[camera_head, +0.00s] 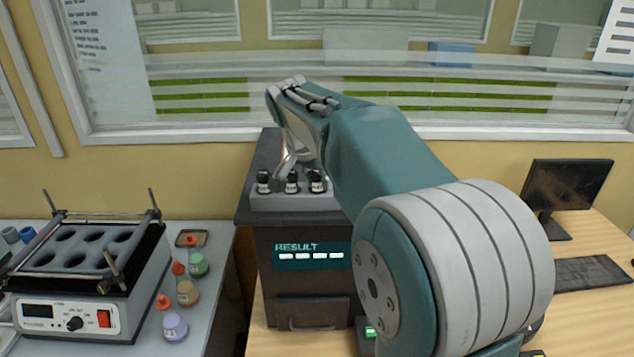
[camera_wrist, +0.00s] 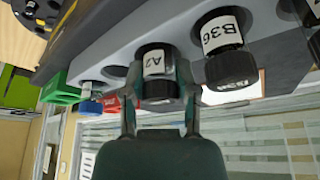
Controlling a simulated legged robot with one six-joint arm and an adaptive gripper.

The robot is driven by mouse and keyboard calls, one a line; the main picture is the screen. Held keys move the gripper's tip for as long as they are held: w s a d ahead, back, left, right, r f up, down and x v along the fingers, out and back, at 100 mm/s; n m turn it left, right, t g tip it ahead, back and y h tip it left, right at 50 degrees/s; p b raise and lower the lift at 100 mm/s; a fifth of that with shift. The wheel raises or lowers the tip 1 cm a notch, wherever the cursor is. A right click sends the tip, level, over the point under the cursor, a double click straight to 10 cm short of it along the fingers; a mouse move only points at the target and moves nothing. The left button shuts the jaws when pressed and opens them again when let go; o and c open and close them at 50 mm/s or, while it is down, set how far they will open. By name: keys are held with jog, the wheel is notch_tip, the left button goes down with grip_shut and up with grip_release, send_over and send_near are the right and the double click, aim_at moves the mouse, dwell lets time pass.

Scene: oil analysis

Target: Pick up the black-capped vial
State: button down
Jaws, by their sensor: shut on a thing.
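A black-capped vial with a white label reading about "A2" (camera_wrist: 156,64) is in the wrist view, between the two fingers of my gripper (camera_wrist: 158,92). The fingers are shut on it from both sides near its black cap. It appears to be at a hole of the grey rack (camera_wrist: 110,48); I cannot tell whether it is raised. A second black-capped vial labelled "B36" (camera_wrist: 222,45) stands just to the right. In the head view my gripper (camera_head: 288,163) reaches down to the rack (camera_head: 290,203), where several black-capped vials show. My arm hides the rack's right part.
The rack is on a dark machine (camera_head: 310,240) with a "RESULT" display. An empty-looking hole (camera_wrist: 115,72) is left of the held vial. A heater block (camera_head: 85,265) and coloured flasks (camera_head: 187,292) stand at left, a monitor (camera_head: 566,187) at right.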

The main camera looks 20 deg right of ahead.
jog(key=shift+r, duration=0.4)
notch_tip(320, 180, up, 3)
jog(key=shift+s+f, duration=0.15)
jog(key=shift+f, duration=0.05)
jog(key=s+a+r, duration=0.3)
jog(key=s+r, duration=0.6)
jog(key=s, duration=0.4)
jog(key=shift+s+a+r, duration=0.15)
jog(key=shift+a+r, duration=0.1)
jog(key=shift+a, duration=0.15)
